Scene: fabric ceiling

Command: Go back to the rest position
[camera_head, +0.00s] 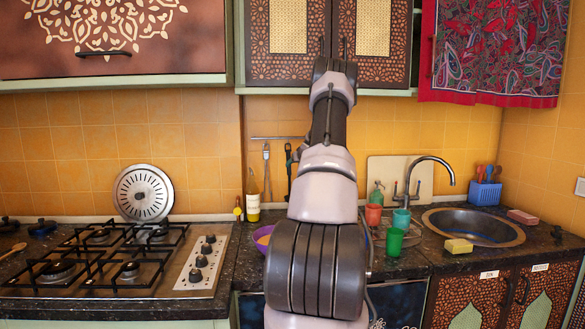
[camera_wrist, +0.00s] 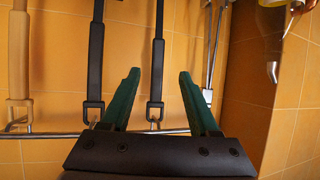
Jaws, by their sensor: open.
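My gripper (camera_wrist: 158,95) shows in the wrist view with two dark green fingers spread apart, open and empty. Beyond the fingers are the orange tiled wall and a metal rail with hanging utensils. In the head view my arm rises through the middle of the picture towards the patterned upper cabinet (camera_head: 285,65). The gripper itself is hidden behind the arm there.
Right of my arm stand a red cup (camera_head: 373,214), a teal cup (camera_head: 401,218) and a green cup (camera_head: 394,241), near the sink (camera_head: 470,228). A yellow sponge (camera_head: 458,246) lies at its edge.

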